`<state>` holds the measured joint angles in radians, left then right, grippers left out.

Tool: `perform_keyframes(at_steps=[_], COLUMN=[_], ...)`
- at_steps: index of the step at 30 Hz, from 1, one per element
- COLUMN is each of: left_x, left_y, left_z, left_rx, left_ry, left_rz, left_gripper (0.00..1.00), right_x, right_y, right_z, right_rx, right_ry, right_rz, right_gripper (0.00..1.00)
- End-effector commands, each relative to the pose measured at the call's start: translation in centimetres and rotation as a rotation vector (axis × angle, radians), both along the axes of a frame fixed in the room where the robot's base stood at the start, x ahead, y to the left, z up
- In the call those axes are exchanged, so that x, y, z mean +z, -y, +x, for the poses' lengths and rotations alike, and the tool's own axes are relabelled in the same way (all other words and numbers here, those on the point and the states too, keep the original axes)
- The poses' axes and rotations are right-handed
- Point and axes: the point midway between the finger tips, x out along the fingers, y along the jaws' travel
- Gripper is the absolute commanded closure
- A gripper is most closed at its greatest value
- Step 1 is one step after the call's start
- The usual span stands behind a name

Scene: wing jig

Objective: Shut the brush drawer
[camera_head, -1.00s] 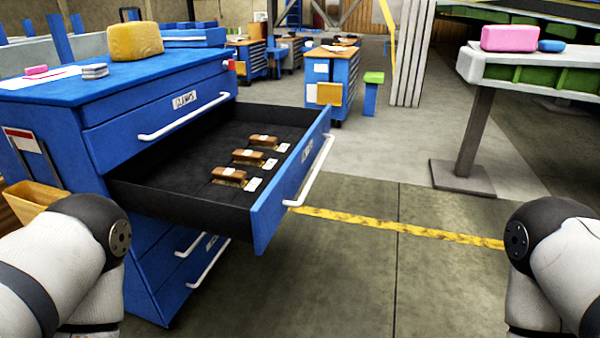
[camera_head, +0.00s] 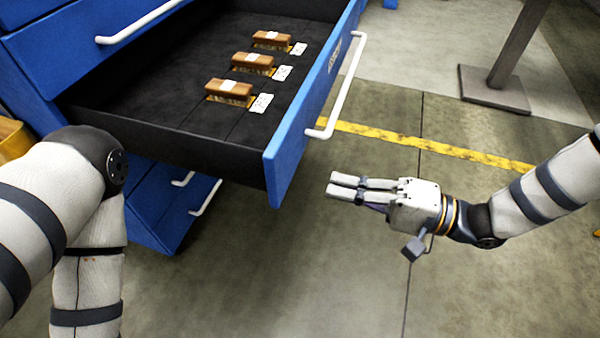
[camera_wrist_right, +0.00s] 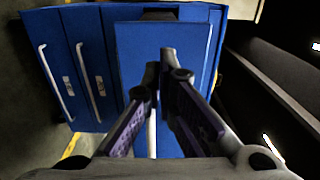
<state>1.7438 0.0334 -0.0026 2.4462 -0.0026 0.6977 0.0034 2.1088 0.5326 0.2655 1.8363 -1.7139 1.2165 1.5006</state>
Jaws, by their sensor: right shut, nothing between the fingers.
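The brush drawer (camera_head: 288,155) is pulled well out of the blue cabinet in the head view. Three wooden brushes (camera_head: 252,63) with white tags lie on its dark lining. A white bar handle (camera_head: 345,85) runs along its front. My right gripper (camera_head: 332,185) is shut and empty, in front of the drawer's near corner and apart from it in the head view, its fingers pointing left toward the front. In the right wrist view its fingers (camera_wrist_right: 160,65) lie across a blue panel (camera_wrist_right: 190,50), seemingly the drawer front. My left gripper is out of view.
Lower drawers with white handles (camera_head: 205,197) sit under the open one. The drawer above is shut, with its own handle (camera_head: 140,22). A grey post base (camera_head: 495,90) stands at the upper right. Floor with a yellow line (camera_head: 430,147) is clear around my right gripper.

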Motion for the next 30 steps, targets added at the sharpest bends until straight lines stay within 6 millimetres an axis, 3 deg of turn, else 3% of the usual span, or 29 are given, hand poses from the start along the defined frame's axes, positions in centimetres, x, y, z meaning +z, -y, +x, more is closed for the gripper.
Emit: perform_keyframes(at_steps=[6,12,30], left_x=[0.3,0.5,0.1], left_y=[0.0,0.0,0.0], left_z=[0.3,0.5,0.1], left_rx=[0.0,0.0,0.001], left_ry=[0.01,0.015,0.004], left_rz=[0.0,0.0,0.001], left_gripper=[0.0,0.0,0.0], right_x=[0.1,0.0,-0.2], right_y=[-4.3,-6.5,-7.8], right_z=[1.3,2.1,2.5], right_rx=[0.001,0.001,0.001], right_ry=[0.001,0.001,-0.002], right_rz=[0.001,-0.001,0.0], right_gripper=[1.0,1.0,1.0])
